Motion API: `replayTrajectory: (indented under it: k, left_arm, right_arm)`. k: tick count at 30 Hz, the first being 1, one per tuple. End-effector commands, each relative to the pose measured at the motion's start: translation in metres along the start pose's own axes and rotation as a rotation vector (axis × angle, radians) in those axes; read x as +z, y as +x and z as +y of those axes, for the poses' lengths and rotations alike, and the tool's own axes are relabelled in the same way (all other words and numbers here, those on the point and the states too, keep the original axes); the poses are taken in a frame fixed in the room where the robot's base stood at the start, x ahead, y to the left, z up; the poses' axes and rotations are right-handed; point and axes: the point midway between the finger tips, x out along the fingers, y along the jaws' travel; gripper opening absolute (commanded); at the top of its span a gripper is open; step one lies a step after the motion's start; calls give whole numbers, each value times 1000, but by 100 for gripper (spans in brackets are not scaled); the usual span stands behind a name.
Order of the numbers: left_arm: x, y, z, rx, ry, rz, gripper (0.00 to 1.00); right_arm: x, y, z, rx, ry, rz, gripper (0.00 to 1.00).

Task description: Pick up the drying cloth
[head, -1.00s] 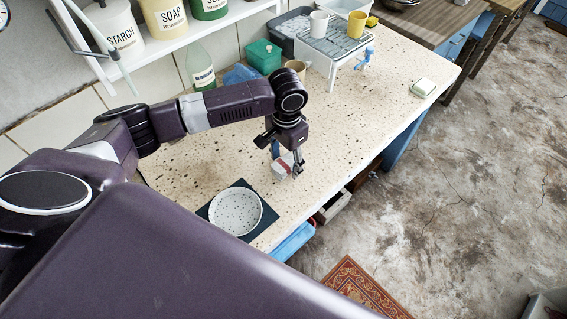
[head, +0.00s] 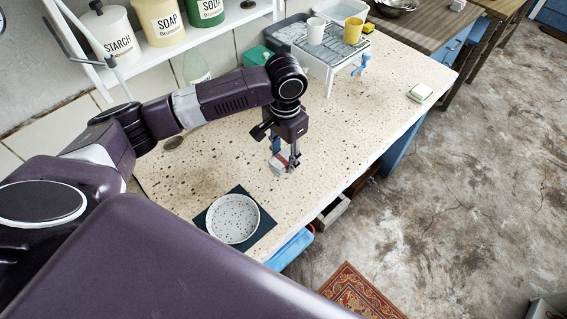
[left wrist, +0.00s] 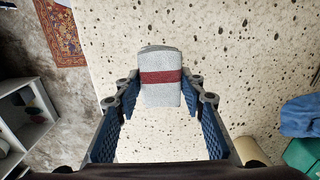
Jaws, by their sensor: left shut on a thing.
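The drying cloth (head: 277,165) is a folded light-grey bundle with a dark red band. In the left wrist view the drying cloth (left wrist: 161,92) lies between my fingertips. My left gripper (head: 284,160) points down over the speckled worktop (head: 330,130) and is shut on the cloth; its fingers (left wrist: 158,97) flank the cloth's sides. The fingers hide part of the cloth in the head view. I cannot tell whether the cloth is clear of the worktop. My right gripper is not in view.
A speckled white dish (head: 232,219) on a dark mat is left of and nearer than the cloth. Two cups, one white (head: 316,30) and one yellow (head: 353,30), stand on a rack at the back. A soap block (head: 420,92) lies right. Worktop between is clear.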

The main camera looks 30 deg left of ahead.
Motion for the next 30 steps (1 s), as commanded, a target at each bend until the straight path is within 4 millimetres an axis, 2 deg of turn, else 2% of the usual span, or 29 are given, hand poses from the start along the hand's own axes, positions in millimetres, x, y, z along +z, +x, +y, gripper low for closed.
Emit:
replayTrajectory:
  k: [3, 9, 15, 21, 30]
  left_arm:
    - [-2, -34, 0, -1, 2, 7, 13]
    - [-2, -90, 0, -1, 2, 7, 13]
    - [-1, -131, -1, -1, 1, 3, 13]
    - [0, -148, 0, 0, 1, 1, 13]
    - [0, -151, 0, 1, 0, -1, 13]
  right_arm:
    - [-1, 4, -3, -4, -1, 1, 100]
    - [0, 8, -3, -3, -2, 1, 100]
    - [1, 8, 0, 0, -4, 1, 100]
    - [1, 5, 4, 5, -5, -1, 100]
    - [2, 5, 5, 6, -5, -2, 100]
